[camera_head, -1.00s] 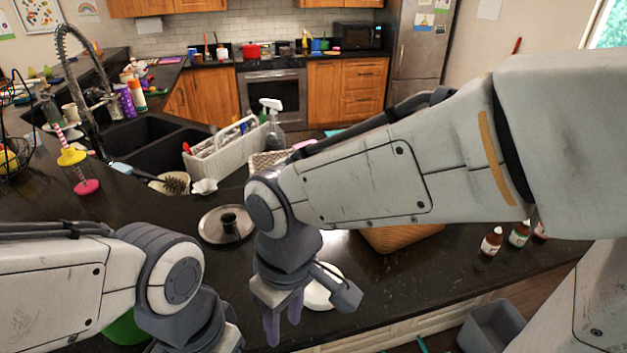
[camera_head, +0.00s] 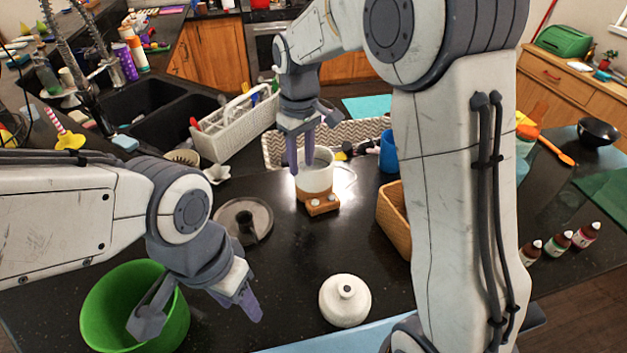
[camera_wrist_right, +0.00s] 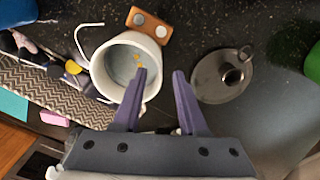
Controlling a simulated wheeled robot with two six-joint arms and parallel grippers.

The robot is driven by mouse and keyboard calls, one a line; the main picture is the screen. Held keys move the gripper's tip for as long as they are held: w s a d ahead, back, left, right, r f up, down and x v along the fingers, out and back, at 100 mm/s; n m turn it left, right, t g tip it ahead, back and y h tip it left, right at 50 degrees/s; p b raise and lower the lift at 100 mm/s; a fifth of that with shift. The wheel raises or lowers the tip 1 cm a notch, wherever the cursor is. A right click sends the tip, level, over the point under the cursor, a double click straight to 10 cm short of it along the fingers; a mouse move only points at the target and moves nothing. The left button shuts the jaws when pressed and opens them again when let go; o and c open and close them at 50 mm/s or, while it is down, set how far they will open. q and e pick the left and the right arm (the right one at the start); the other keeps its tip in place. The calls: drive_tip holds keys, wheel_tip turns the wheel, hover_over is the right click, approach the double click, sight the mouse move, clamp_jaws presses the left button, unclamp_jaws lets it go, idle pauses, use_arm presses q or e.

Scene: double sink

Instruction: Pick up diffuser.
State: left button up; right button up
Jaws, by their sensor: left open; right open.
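A white rounded, dome-shaped object with a small dark opening on top (camera_head: 345,301), which looks like the diffuser, stands upright on the dark counter near its front edge in the head view. Neither gripper touches it. My right gripper (camera_head: 301,168) is open, fingers pointing down, farther back at a white pot (camera_head: 316,180). In the right wrist view one finger of the right gripper (camera_wrist_right: 159,72) overlaps the pot's rim (camera_wrist_right: 92,72); contact cannot be told. My left gripper (camera_head: 196,312) is open, left of the dome, one finger over the green bowl.
A green bowl (camera_head: 108,312) sits at front left. A wooden block with white knobs (camera_head: 322,206) is by the pot. A brown basket (camera_head: 392,215) and small bottles (camera_head: 557,243) stand right. The counter around the dome is mostly clear.

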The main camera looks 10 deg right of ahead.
sight(303, 187)
drive_tip(key=f+p, duration=0.2)
drive_tip(key=f, duration=0.2)
drive_tip(key=shift+d, duration=0.2)
drive_tip(key=shift+f, duration=0.7)
drive_tip(key=shift+a, duration=0.1)
clamp_jaws()
drive_tip(key=shift+r, duration=0.1)
idle(0.4)
